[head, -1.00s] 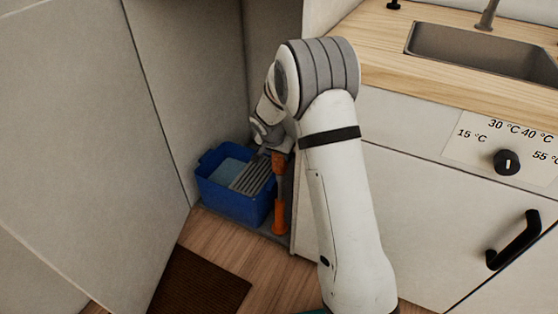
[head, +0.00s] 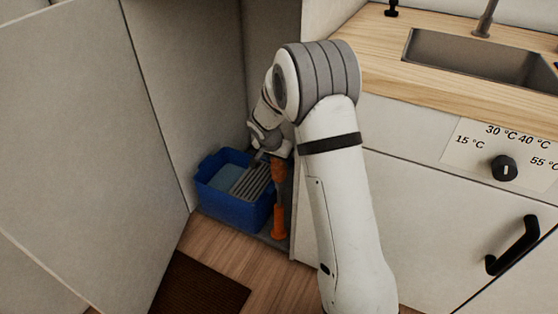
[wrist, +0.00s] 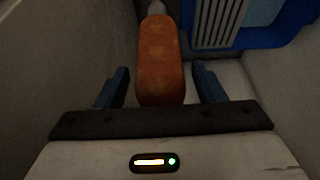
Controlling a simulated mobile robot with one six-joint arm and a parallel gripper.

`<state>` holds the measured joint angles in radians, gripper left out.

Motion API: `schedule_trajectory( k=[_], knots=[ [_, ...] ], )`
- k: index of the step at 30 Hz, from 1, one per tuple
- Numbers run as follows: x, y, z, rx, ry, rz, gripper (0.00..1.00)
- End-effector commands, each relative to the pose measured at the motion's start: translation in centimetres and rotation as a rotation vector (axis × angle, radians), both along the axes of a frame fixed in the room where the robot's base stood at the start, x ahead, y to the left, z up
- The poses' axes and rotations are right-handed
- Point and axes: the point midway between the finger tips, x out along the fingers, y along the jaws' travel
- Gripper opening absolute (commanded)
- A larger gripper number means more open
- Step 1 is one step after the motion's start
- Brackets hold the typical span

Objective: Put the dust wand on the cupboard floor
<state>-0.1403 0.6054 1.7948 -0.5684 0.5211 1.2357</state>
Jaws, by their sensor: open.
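The dust wand (head: 279,222), with orange parts, stands upright at the right side of the open cupboard, its lower end at the cupboard floor (head: 262,236). In the wrist view its orange part (wrist: 161,60) lies between my fingers, with gaps on both sides. My gripper (wrist: 161,86) is open around or just short of it; the exact depth is hard to tell. In the head view my wrist is above the wand's top, and the fingers are mostly hidden.
A blue tub (head: 228,206) with a grey ribbed insert stands close left of the wand. The cupboard's right wall is close on the other side. An open door (head: 90,130) stands at left. A dark mat (head: 200,287) lies on the wooden floor in front.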

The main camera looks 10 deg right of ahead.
Motion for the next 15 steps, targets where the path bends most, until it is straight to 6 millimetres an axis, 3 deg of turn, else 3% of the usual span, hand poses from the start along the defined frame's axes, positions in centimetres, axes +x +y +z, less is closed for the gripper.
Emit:
schedule_trajectory(
  k=[1, 6, 15],
  knots=[
    [-0.3, 0.3, 1.5, 0.001, -0.003, 0.001, 0.63],
    [-1.5, 1.2, 5.0, 0.001, -0.003, 0.001, 0.63],
    [-2.9, 2.1, 8.7, 0.000, 0.001, 0.001, 0.63]
  ],
)
